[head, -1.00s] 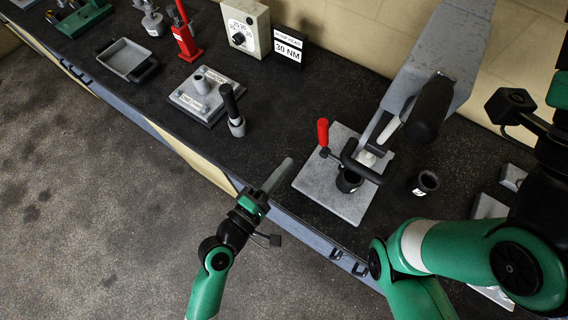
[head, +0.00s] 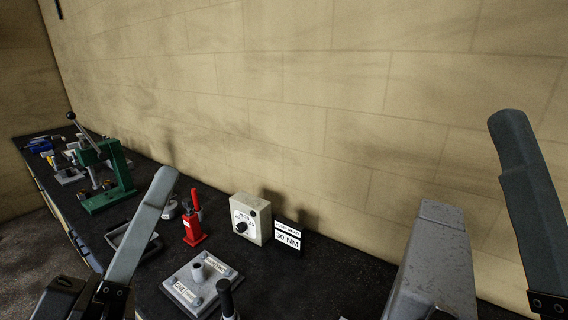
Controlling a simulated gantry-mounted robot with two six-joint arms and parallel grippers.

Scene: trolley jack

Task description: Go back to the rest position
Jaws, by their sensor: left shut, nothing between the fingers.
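My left gripper (head: 161,182) is at the lower left of the head view, pointing up and slightly right, with its grey fingers together and nothing held. It shows in front of the bench, with a grey tray partly behind it. My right gripper (head: 508,122) is at the right edge, its grey finger pointing up in front of the wall. Only one finger can be made out there, so its opening cannot be told. The rest of both arms is mostly out of view.
The dark bench carries a green press (head: 118,180), a grey tray (head: 122,240), a red bottle jack (head: 193,226), a dial box (head: 247,218), a 30 NM sign (head: 287,239) and a labelled plate (head: 181,289). A grey machine (head: 437,262) stands at lower right.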

